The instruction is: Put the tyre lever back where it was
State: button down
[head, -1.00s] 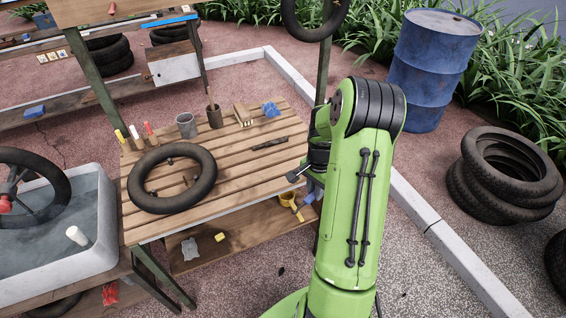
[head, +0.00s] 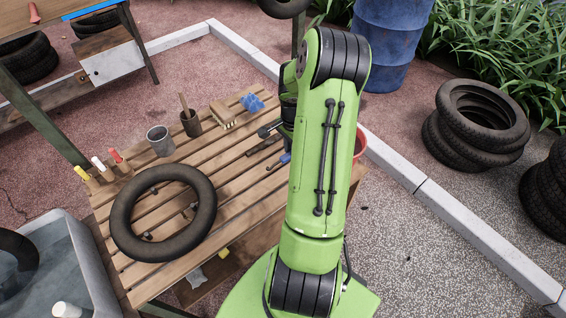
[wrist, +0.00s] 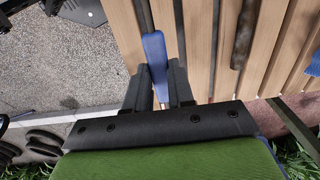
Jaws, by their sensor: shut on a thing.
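In the head view, a bit of the blue handle (head: 285,159) shows at the bench's right part, left of my green arm. My arm hides most of the gripper there. I cannot tell whether the lever touches the slats.
An inner tube (head: 122,222) lies on the bench. Slats between tube and bar are clear.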

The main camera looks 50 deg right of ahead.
notch_tip(320, 180, down, 8)
jog(key=shift+f+b, duration=0.25)
jog(key=shift+b, duration=0.5)
jog(key=c, duration=1)
grip_release()
notch_tip(320, 180, up, 12)
jog(key=p, duration=0.2)
jog(key=shift+r+p, duration=0.25)
jog(key=shift+p, duration=0.05)
jog(key=w+a+r+n+t+h, duration=0.2)
jog(key=a+r+n, duration=0.8)
jog(key=a+r, duration=0.6)
jog(key=s+a+r+n+t, duration=0.1)
jog(key=s+a+n, duration=0.2)
jog(key=a, duration=0.2)
jog(key=s+a+r+n+t+y, duration=0.1)
jog(key=s+a+n, duration=0.3)
jog(key=s+a+r+n+t+y, duration=0.1)
jog(key=s+a+n, duration=0.2)
jog(key=s+a, duration=0.1)
jog(key=shift+a+r+n+t, duration=0.3)
jog(key=shift+a+r, duration=0.1)
jog(key=shift+a, duration=0.4)
